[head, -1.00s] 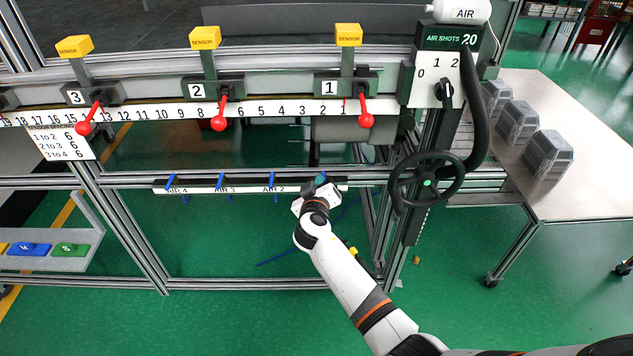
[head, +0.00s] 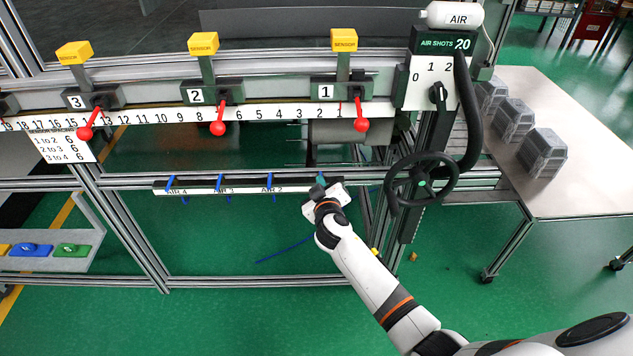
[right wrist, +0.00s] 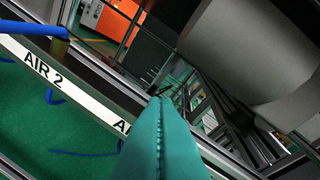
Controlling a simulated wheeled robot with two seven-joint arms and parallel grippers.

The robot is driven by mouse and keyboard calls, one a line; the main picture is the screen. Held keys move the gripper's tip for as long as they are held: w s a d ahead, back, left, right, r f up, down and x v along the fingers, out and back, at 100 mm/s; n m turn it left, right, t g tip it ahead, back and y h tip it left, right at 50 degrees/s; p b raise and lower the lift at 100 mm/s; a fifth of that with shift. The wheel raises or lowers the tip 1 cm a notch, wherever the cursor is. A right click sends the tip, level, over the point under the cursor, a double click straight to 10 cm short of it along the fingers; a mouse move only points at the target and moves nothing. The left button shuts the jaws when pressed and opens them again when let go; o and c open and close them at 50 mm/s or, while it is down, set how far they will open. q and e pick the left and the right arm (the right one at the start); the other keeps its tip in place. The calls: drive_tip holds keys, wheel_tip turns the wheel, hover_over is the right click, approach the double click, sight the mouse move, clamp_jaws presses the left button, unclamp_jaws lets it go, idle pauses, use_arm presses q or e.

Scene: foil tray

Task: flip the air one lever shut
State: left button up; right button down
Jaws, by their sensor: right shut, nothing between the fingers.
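The air rail (head: 200,188) runs below the ruler, with labels for AIR 4, AIR 3 and AIR 2 showing. Blue levers stand at AIR 4 (head: 170,183), AIR 3 (head: 219,182) and AIR 2 (head: 269,181). The AIR 1 lever and its label are hidden behind my right gripper (head: 318,186), which is at the rail's right end. In the right wrist view its teal fingers (right wrist: 160,108) are shut together and empty, covering part of the label right of AIR 2. The AIR 2 lever (right wrist: 35,28) shows at the upper left there. My left gripper is not in view.
Red-knobbed levers (head: 360,125) hang in front of the ruler above the rail. A black handwheel (head: 422,183) and upright post stand close to the right of my gripper. A table (head: 570,180) with grey blocks is farther right. Green floor lies open below the rail.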

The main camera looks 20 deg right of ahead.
drive_tip(key=shift+s+d+n+y+p, duration=0.2)
drive_tip(key=shift+d+n+y+p, duration=0.65)
drive_tip(key=shift+n+y, duration=0.4)
drive_tip(key=shift+d, duration=0.3)
drive_tip(key=shift+w+d+f, duration=0.1)
drive_tip(key=shift+w+d, duration=0.2)
drive_tip(key=shift+d, duration=0.65)
drive_tip(key=shift+w+d+f, duration=0.1)
drive_tip(key=shift+w+d, duration=0.15)
drive_tip(key=shift+d, duration=0.7)
drive_tip(key=d+v, duration=0.1)
drive_tip(key=v, duration=1.1)
drive_tip(key=shift+a, duration=0.4)
